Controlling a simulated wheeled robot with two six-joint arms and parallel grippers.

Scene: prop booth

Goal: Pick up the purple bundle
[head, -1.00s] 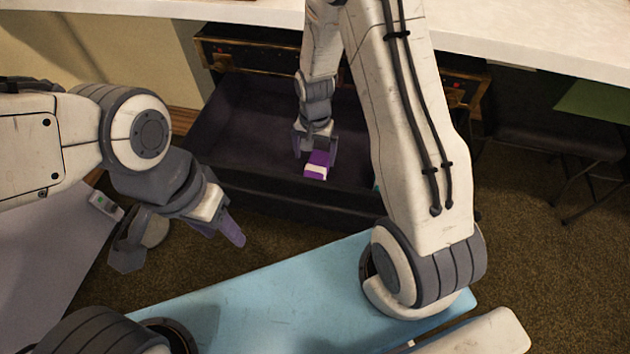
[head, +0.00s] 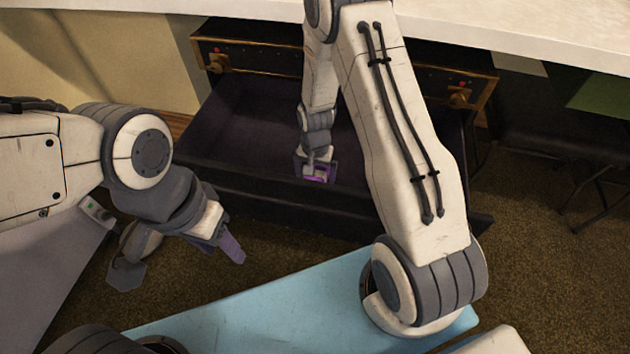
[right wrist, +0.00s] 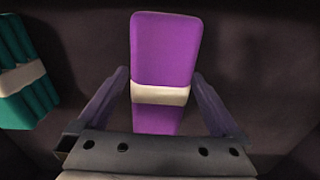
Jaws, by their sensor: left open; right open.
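The purple bundle (head: 319,179) with a pale band lies in the open dark drawer (head: 250,187), mostly hidden by my right gripper in the head view. My right gripper (head: 316,171) is open and reaches down over it. My left gripper (head: 181,260) is open and empty, outside the drawer at the left.
A teal bundle (right wrist: 22,85) with a pale band lies left of the purple one in the right wrist view. The white counter (head: 500,30) overhangs the drawer at the back. A dark chair (head: 560,135) stands at the right.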

